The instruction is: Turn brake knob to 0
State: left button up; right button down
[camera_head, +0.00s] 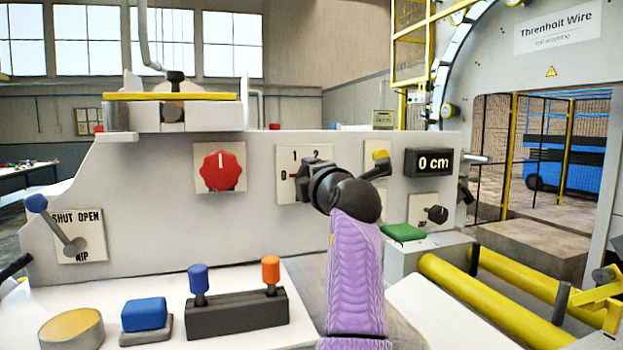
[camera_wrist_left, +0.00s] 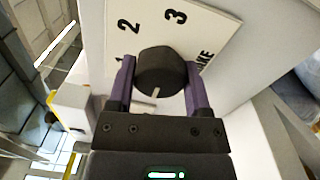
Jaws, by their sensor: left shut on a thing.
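The brake knob (camera_wrist_left: 162,72) is a dark round knob on a white panel (camera_wrist_left: 220,28) marked 2, 3 and part of the word BRAKE. My left gripper (camera_wrist_left: 160,84) is shut on it, one purple finger on each side. A pale mark on the knob points down toward the gripper's palm, away from the 3. In the head view, my left gripper (camera_head: 308,184) covers the knob and much of its panel (camera_head: 290,155). There 0 shows at the panel's left, with 1 and 2 above. My right gripper is not in view.
A red knob (camera_head: 221,170) is left of the brake panel. A "0 cm" display (camera_head: 430,162) and a dark knob (camera_head: 436,214) are to the right. Blue (camera_head: 198,284) and orange (camera_head: 270,275) levers stand below, with a nip lever (camera_head: 57,224) at far left.

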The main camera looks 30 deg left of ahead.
pick_arm(q)
jog(key=o, duration=1.3)
jog(key=b+v, duration=0.3)
jog(key=v, duration=0.7)
